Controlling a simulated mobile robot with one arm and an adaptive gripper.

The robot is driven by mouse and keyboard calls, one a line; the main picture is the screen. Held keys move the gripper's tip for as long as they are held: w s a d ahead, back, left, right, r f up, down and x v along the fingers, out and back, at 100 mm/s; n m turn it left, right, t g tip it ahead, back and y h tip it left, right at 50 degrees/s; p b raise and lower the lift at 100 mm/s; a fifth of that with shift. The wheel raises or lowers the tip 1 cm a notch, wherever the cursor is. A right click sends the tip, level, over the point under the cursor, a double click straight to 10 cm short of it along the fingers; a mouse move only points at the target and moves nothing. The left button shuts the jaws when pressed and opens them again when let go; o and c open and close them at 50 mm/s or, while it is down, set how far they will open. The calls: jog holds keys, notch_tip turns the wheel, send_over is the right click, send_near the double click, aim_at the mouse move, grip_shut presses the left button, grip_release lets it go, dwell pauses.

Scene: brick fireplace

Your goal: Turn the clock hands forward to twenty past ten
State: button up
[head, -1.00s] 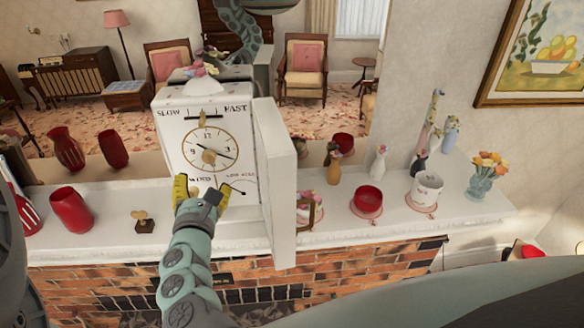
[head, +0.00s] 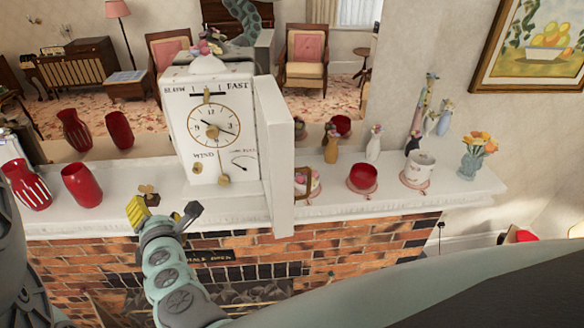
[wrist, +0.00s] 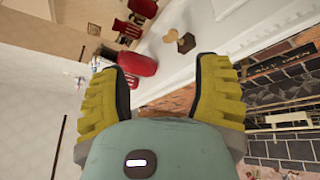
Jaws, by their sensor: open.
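The white clock (head: 250,150) stands upright on the mantel in the head view, its side door swung open at the right. Its round dial (head: 213,128) faces me. One dark hand appears to point to the lower right, near the four, and another to the upper left, near the ten; they are too small to read exactly. A gold pendulum bob (head: 224,180) hangs below. My gripper (head: 164,212) is open and empty, low and left of the clock, in front of the mantel edge. The wrist view shows its yellow-padded fingers spread (wrist: 158,95), with nothing between them.
A small brass key on a wooden block (head: 148,194) sits just behind my gripper; it also shows in the wrist view (wrist: 180,41). Red vases (head: 82,185) stand at the left. A red bowl (head: 362,178) and a white pot (head: 418,168) stand right of the clock.

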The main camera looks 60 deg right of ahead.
jog(key=w+a+m+t+y, duration=0.1)
jog(key=w+a+t+y, duration=0.1)
jog(key=a+y, duration=0.3)
jog(key=shift+w+a+f, duration=0.2)
jog(key=shift+w+a, duration=0.4)
jog(key=shift+a, duration=1.3)
